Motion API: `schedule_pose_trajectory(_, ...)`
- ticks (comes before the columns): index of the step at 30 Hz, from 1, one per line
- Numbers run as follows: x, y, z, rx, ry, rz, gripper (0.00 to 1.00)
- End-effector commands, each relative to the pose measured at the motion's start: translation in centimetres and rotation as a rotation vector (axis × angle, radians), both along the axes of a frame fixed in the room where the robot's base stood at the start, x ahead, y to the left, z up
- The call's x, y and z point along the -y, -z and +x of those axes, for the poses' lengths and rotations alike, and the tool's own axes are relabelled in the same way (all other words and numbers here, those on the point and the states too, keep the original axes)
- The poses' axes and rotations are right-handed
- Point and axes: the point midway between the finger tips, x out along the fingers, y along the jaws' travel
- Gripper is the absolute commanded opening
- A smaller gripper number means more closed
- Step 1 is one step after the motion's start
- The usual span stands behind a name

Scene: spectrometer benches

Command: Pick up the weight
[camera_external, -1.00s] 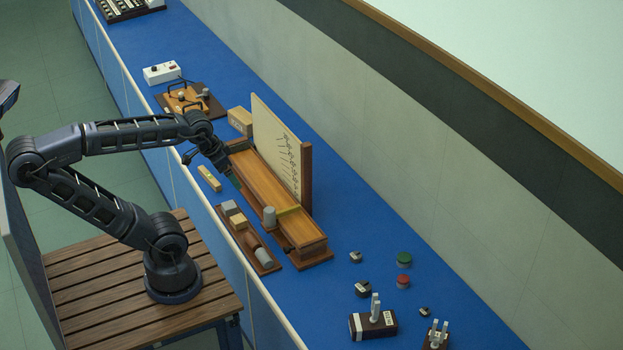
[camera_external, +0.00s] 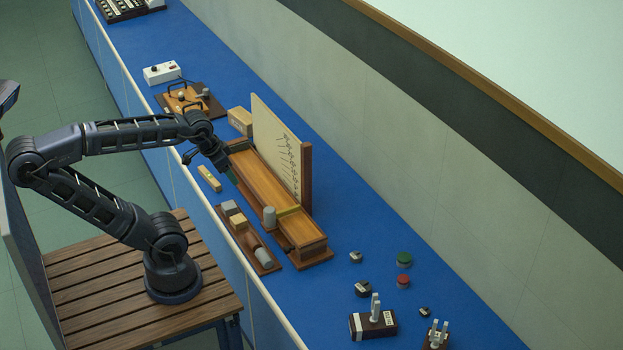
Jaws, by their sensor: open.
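A grey upright cylinder (camera_external: 269,218) stands on the long wooden track (camera_external: 257,180). Another grey cylinder (camera_external: 263,257) lies at the near end of a brown tray (camera_external: 273,268). The tray also holds a grey block (camera_external: 230,208), a tan block (camera_external: 238,221) and a brown piece (camera_external: 251,240). I cannot tell which of these is the weight. My gripper (camera_external: 232,176) is open, pointing down near the far end of the track, up from the tray in the picture. It is apart from both cylinders, and its fingers are small and hard to make out.
An upright pale board (camera_external: 276,145) stands behind the track. A yellow level-like bar (camera_external: 209,179) lies near the bench's front edge. A wooden apparatus (camera_external: 187,100) and a white box (camera_external: 161,73) stand farther off. Green (camera_external: 404,259) and red (camera_external: 403,281) pieces sit at the right.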

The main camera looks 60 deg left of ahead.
Motion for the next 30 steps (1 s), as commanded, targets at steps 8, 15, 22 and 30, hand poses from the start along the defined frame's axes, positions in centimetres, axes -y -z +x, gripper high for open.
schedule_pose_trajectory(8,1.6,-0.9,4.0,-0.008,0.075,0.028,0.58)
schedule_pose_trajectory(15,4.8,-1.4,10.2,-0.014,0.197,0.063,0.58)
schedule_pose_trajectory(22,8.8,-0.9,16.1,-0.018,0.315,0.086,0.58)
schedule_pose_trajectory(30,14.5,1.0,22.5,-0.019,0.458,0.102,0.58)
